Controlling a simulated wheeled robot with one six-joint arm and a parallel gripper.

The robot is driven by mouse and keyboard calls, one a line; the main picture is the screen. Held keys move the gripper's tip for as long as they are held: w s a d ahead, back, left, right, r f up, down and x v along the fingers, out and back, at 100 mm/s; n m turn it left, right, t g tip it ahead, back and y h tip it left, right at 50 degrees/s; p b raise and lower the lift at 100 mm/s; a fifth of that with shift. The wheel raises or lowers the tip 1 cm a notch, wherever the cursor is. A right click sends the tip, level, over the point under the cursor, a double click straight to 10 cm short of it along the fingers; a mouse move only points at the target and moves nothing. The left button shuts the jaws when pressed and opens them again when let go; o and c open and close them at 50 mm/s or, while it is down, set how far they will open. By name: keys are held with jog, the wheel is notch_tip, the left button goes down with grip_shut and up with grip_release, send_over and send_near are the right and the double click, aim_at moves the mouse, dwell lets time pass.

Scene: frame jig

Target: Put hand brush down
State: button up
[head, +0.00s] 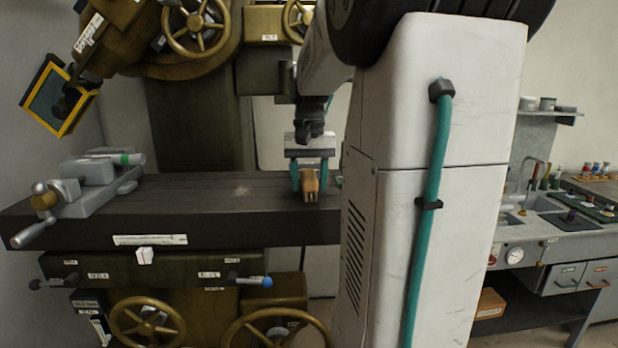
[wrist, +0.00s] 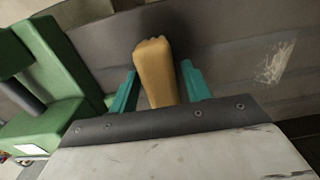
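The hand brush (head: 309,184) shows a tan wooden body, seen nearly end-on in the head view. It is low over the dark machine table, near its front edge; I cannot tell whether it touches the surface. In the wrist view the tan handle (wrist: 158,72) stands centred between two teal fingers. The bristles are not clear in either view.
The long dark table (head: 215,200) has free room left of the brush. A grey vise (head: 95,185) stands at its left end. A green block-like part (wrist: 50,80) is left of my gripper in the wrist view. My own arm hides the table's right part in the head view.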

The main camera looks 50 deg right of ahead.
aim_at(309, 174)
jog(key=shift+r, duration=0.15)
notch_tip(309, 174, up, 12)
jog(key=s+a+f+n, duration=0.1)
jog(key=a+f+n, duration=0.15)
jog(key=a, duration=0.65)
jog(key=s+a+f+n, duration=0.1)
jog(key=a+f+n, duration=0.15)
jog(key=a, duration=0.65)
jog(key=s+a+f+n+t, duration=0.1)
jog(key=s+a+f+n, duration=0.4)
jog(key=s+a+f, duration=0.5)
notch_tip(309, 174, down, 4)
jog(key=shift+s+a+r, duration=0.15)
jog(key=shift+s+a, duration=0.05)
jog(key=shift+a, duration=0.85)
